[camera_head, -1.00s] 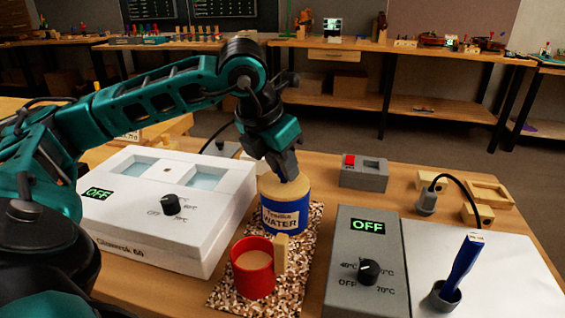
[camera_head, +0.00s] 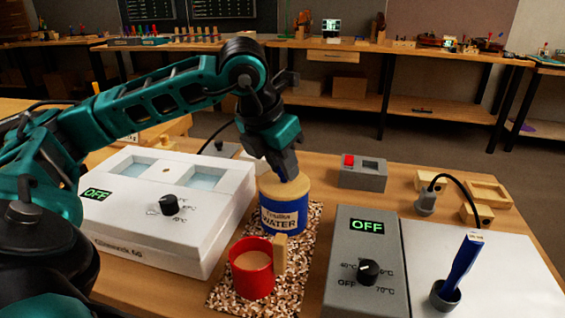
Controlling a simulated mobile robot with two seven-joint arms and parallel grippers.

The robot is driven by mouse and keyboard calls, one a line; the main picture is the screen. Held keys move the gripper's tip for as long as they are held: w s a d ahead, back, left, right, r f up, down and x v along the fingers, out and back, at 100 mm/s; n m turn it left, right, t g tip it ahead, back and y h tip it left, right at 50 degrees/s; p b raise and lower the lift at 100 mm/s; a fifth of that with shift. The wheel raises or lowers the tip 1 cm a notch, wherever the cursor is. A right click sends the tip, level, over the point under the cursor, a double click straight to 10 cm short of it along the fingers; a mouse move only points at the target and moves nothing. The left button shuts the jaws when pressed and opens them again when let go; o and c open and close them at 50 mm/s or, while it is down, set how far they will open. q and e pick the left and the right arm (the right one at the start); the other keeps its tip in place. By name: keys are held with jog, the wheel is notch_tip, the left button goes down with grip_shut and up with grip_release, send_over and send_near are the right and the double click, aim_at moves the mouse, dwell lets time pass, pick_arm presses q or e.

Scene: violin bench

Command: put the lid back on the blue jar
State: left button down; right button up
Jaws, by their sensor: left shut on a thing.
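The blue jar (camera_head: 285,215), with a "WATER" label, stands upright on a speckled mat (camera_head: 232,292). The pale wooden lid (camera_head: 271,188) is at the top of the jar and looks level across its mouth; I cannot tell whether it is fully seated. My left gripper (camera_head: 285,178) points down from above and is shut on the lid, its fingertips hiding the lid's knob. My right gripper is not in view.
A red mug (camera_head: 252,268) with a wooden handle stands just in front of the jar. A white heater box (camera_head: 150,215) is at left, a grey control box (camera_head: 366,270) at right. A grey box with a red switch (camera_head: 362,173) sits behind.

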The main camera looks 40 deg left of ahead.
pick_arm(q)
jog(key=shift+f+b, duration=0.2)
jog(key=shift+b, duration=0.15)
dwell(0.9)
dwell(0.3)
jog(key=shift+c, duration=2.1)
grip_release()
jog(key=shift+r, duration=0.15)
jog(key=shift+r+p, duration=2.95)
jog(key=shift+r, duration=0.5)
